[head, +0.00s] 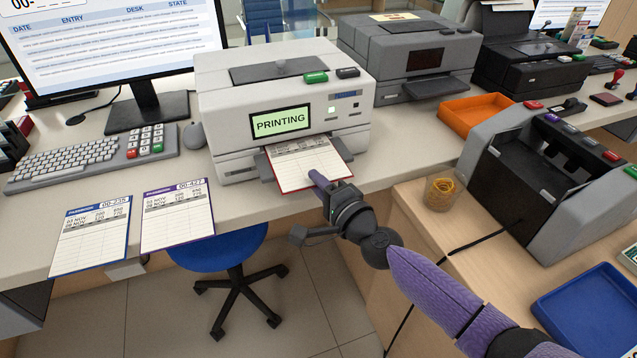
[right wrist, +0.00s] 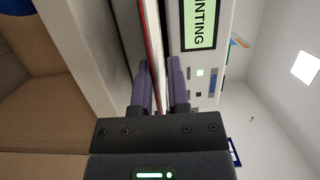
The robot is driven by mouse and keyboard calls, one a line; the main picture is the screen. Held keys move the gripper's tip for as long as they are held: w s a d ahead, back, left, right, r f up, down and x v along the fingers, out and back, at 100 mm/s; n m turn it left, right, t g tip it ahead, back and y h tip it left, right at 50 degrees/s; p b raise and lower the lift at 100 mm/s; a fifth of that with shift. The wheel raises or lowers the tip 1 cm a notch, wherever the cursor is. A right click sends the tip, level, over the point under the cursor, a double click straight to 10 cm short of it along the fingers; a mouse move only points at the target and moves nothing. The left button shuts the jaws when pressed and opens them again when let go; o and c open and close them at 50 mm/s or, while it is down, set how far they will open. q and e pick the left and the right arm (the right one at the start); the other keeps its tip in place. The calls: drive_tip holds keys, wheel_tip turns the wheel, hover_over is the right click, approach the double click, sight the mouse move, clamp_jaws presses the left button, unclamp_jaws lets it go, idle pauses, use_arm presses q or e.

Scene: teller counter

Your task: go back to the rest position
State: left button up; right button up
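My right gripper (head: 318,180) reaches in from the lower right to the front of the white passbook printer (head: 230,110). A red-edged passbook (head: 305,158) lies in the printer's front slot, its printed page sticking out toward me. In the right wrist view, the two purple fingers (right wrist: 159,85) stand on either side of the passbook's edge (right wrist: 153,40), with a narrow gap between them; they look open around it. The printer's green screen (head: 281,122) reads PRINTING. My left gripper is not in view.
A blue passbook (head: 90,228) and a purple one (head: 177,215) lie at the counter's front edge, left of the printer. A coin or note machine (head: 550,180), a cup of rubber bands (head: 441,190) and an orange tray (head: 474,115) stand right. A blue stool (head: 218,250) is below.

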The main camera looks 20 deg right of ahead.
drive_tip(key=shift+o, duration=1.3)
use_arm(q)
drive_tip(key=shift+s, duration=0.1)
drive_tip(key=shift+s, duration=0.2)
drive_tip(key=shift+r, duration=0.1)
use_arm(e)
drive_tip(key=shift+s, duration=0.1)
use_arm(q)
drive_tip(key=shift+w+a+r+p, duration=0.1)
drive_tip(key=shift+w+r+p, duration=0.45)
drive_tip(key=shift+p, duration=0.2)
use_arm(e)
drive_tip(key=s, duration=0.6)
drive_tip(key=shift+s+d, duration=0.15)
drive_tip(key=shift+s, duration=0.25)
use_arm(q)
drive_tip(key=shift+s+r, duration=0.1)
